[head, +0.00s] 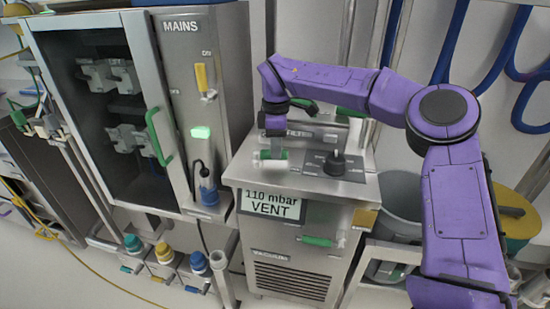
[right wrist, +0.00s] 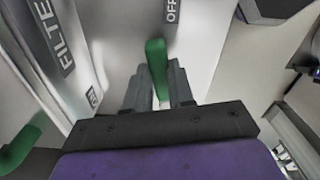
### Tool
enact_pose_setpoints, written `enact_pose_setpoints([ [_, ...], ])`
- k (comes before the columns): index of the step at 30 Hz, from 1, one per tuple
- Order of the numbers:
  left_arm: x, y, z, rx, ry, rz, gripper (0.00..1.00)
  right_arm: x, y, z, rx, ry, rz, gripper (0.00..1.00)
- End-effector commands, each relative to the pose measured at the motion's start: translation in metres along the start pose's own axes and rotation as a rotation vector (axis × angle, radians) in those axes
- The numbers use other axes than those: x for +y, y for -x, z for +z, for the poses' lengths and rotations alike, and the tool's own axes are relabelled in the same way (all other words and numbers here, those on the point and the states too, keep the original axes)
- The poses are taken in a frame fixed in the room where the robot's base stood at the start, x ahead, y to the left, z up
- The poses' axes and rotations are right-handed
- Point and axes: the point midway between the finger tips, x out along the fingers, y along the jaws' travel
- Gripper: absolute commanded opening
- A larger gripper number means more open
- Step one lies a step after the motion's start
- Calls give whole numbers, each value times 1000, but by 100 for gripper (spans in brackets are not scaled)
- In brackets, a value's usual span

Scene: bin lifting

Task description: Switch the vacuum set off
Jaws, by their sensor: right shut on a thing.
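The vacuum set (head: 290,262) is a grey metal cabinet in the middle of the head view, with a display (head: 270,204) reading "110 mbar VENT". My right gripper (head: 275,146) points down over the back left of its top. In the right wrist view my right gripper (right wrist: 157,92) is shut on a green lever (right wrist: 156,62). An "OFF" label (right wrist: 172,10) lies just beyond the lever, and a "FILTER" label lies to the left. A black knob (head: 337,163) stands on the top panel. My left gripper is not in view.
A glass-fronted cabinet marked "MAINS" (head: 180,27) stands to the left, with a yellow switch (head: 201,78) and a green door handle (head: 158,137). A grey bin (head: 400,190) and a yellow drum (head: 515,215) stand at the right. A yellow cable crosses the floor at left.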

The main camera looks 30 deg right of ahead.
Motion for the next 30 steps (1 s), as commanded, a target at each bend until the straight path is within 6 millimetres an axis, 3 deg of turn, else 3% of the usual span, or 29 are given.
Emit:
enact_pose_setpoints([
  [1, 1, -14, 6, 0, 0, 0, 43, -4, -11, 0, -4, -31, -9, 0],
  [10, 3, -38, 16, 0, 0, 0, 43, -12, -8, -1, -6, -179, -11, 0],
  [30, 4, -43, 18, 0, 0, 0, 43, -15, -6, -2, -9, -235, -17, 0],
])
